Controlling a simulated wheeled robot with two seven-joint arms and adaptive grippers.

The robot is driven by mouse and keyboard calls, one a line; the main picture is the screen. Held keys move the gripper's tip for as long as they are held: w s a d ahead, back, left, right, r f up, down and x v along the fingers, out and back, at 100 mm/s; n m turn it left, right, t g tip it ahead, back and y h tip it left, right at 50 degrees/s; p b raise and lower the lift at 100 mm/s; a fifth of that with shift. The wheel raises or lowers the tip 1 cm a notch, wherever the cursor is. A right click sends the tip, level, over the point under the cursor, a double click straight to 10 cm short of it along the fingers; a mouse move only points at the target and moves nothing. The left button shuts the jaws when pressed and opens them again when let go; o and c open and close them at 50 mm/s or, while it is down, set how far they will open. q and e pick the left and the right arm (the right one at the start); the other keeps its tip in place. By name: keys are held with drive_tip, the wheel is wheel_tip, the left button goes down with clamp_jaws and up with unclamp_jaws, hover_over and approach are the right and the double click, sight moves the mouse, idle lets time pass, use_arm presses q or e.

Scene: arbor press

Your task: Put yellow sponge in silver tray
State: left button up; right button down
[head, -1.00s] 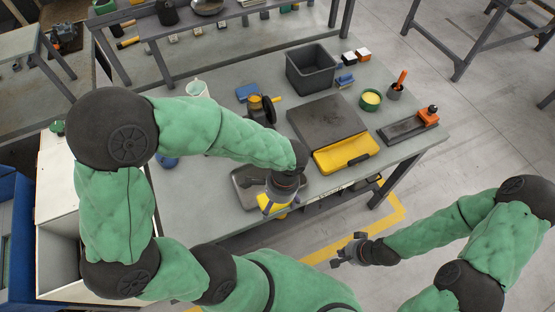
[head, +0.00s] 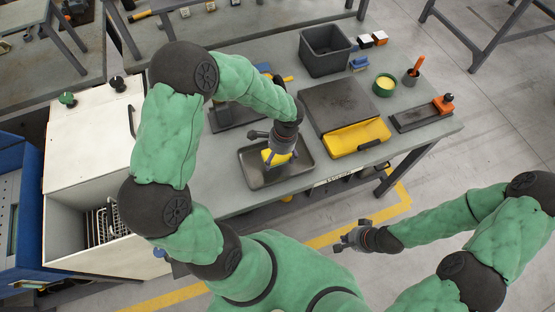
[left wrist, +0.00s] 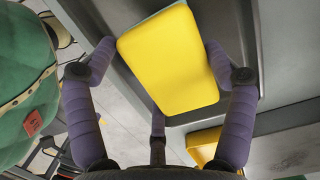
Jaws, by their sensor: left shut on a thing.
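The yellow sponge (head: 267,156) is held by my left gripper (head: 277,150) over the middle of the silver tray (head: 251,177). In the left wrist view the sponge (left wrist: 170,60) sits between the fingers of my left gripper (left wrist: 160,80), with the grey tray (left wrist: 235,30) behind it. I cannot tell whether the sponge touches the tray floor. In the head view the gripper hides part of the sponge and the tray's right side. My right gripper (head: 345,239) is empty, its fingers spread, over the floor in front of the table.
A yellow-fronted block with a dark plate (head: 340,105) stands right of the tray. A white cabinet (head: 90,140) is at the left.

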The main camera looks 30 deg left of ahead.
sight(278, 159)
use_arm(q)
drive_tip(key=shift+w+a+f, duration=0.15)
drive_tip(key=shift+f, duration=0.2)
drive_tip(key=shift+w+f+b, duration=0.1)
drive_tip(key=shift+f+b, duration=0.25)
drive_tip(key=shift+f, duration=1.25)
drive_tip(key=shift+f, duration=0.1)
drive_tip(key=o, duration=0.9)
drive_tip(key=shift+w+r, duration=0.1)
drive_tip(key=shift+r, duration=0.35)
drive_tip(key=r, duration=0.3)
drive_tip(key=r+p, duration=0.1)
drive_tip(key=r, duration=0.3)
drive_tip(key=w+d+r+p, duration=0.1)
drive_tip(key=r, duration=0.3)
drive_tip(key=shift+r, duration=0.1)
drive_tip(key=shift+w, duration=0.1)
